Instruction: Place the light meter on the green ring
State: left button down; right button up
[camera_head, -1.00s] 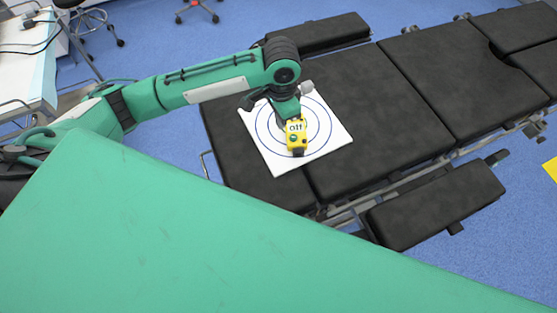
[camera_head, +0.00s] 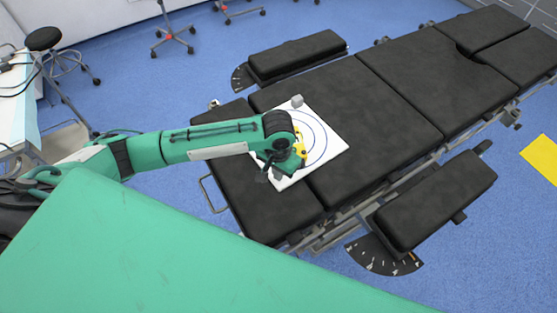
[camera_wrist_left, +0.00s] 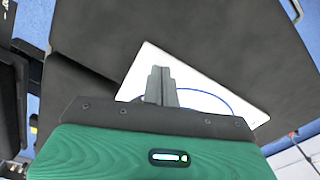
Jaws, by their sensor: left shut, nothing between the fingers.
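A white board (camera_head: 334,151) with blue rings lies on the black operating table (camera_head: 345,110). A yellow object that looks like the light meter (camera_head: 301,151) shows over the middle of the board, mostly hidden behind my left gripper (camera_head: 277,174). I cannot tell whether they touch. No green ring is visible; the board's middle is covered. In the left wrist view the fingers (camera_wrist_left: 161,86) are together, with nothing between them, over the board (camera_wrist_left: 150,60) and part of a blue ring. The light meter does not show there. My right gripper is not in view.
The table's pads to the right are bare. A side pad (camera_head: 296,55) stands beyond the table and another (camera_head: 436,200) nearer. A white side table (camera_head: 14,110) is at the far left.

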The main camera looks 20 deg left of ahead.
pick_arm(q)
jog(key=w, duration=0.3)
jog(key=shift+w+d+p, duration=0.15)
jog(key=shift+d+p, duration=0.2)
jog(key=shift+d, duration=0.05)
jog(key=shift+w+f, duration=0.1)
jog(key=shift+w, duration=0.25)
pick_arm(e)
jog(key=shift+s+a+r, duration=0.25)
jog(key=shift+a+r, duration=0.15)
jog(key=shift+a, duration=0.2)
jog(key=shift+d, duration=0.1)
pick_arm(q)
jog(key=shift+w+d, duration=0.1)
jog(key=shift+w, duration=0.05)
jog(key=shift+w+d+r+p, duration=0.2)
jog(key=shift+w+p, duration=0.4)
jog(key=shift+p, duration=0.2)
jog(key=shift+w+f, duration=0.1)
jog(key=shift+w, duration=0.15)
jog(key=shift+f, duration=0.1)
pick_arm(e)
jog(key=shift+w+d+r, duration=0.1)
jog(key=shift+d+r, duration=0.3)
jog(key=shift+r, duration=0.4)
